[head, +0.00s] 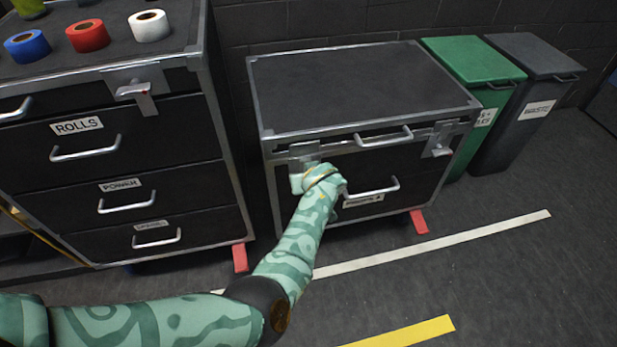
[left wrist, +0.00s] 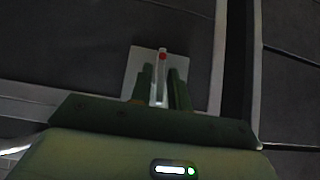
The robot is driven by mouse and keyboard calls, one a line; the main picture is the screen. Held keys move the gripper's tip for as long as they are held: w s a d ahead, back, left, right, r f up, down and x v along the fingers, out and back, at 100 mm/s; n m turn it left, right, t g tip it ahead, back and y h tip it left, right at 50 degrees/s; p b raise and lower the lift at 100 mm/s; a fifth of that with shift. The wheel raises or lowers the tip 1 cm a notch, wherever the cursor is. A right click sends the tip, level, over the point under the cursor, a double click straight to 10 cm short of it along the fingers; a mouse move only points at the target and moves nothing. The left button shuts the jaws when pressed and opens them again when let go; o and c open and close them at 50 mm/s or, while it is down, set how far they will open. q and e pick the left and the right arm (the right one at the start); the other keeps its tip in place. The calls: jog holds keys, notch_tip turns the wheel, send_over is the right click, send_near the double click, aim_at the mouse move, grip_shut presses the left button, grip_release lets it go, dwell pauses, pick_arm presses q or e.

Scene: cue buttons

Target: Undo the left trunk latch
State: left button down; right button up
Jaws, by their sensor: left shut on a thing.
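The black trunk (head: 350,88) with metal edges stands in the middle of the head view, its lid down. Its left latch (head: 303,154) is on the front, mostly hidden behind my left gripper (head: 325,180). In the left wrist view the latch shows as a pale plate with a thin upright lever (left wrist: 162,62) with a red dot at its tip. The fingers of my left gripper (left wrist: 163,88) are on both sides of this lever, shut on it. The right latch (head: 437,145) is at the trunk's front right, clear of my arm. My right gripper is in neither view.
A drawer cabinet (head: 125,160) with tape rolls (head: 88,36) on top stands to the left. A green bin (head: 478,75) and a grey bin (head: 530,75) stand to the right. Red feet (head: 418,221) jut out under the trunk. The floor in front is open.

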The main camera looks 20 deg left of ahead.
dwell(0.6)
pick_arm(q)
jog(key=c, duration=1.6)
grip_release()
jog(key=shift+o, duration=0.2)
